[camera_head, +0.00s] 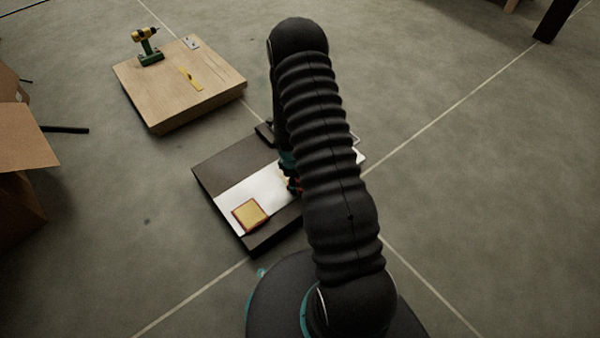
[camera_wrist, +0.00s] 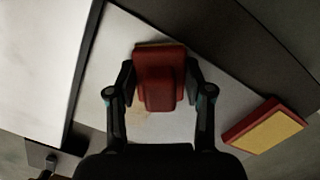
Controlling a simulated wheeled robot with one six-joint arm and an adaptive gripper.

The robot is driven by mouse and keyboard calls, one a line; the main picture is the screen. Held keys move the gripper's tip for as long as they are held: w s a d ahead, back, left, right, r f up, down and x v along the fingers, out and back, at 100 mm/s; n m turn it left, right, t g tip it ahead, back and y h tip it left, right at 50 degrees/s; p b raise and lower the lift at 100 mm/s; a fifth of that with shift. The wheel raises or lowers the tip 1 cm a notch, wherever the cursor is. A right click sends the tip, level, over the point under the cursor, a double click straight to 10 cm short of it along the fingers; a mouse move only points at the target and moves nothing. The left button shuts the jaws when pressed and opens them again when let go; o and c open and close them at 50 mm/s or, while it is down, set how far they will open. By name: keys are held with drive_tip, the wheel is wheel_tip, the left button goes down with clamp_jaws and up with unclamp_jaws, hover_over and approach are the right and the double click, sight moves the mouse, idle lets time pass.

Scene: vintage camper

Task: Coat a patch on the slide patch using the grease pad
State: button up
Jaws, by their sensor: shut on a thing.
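My gripper (camera_wrist: 158,82) is shut on a red pad block with a raised grip (camera_wrist: 160,88), which I take to be the grease pad. A tan lower edge shows along the block's far side. The block is over a white plate (camera_wrist: 105,70), touching or just above it; I cannot tell which. A faint yellowish mark (camera_wrist: 138,112) shows on the plate beside the block. The white plate also shows in the head view (camera_head: 262,188), where my arm hides most of the gripper. The slide patch is not clearly marked out.
A red-edged square with a yellow top (camera_head: 250,214) lies at the plate's near left corner, also in the wrist view (camera_wrist: 268,130). The dark low stand (camera_head: 230,165) bears the plate.

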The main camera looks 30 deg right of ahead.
wheel_tip(320, 180, up, 3)
drive_tip(key=shift+a+r+p, duration=0.1)
drive_tip(key=shift+p, duration=0.5)
drive_tip(key=shift+r+p, duration=0.55)
drive_tip(key=shift+r, duration=0.1)
drive_tip(key=shift+r+p, duration=1.25)
drive_tip(key=shift+r, duration=0.65)
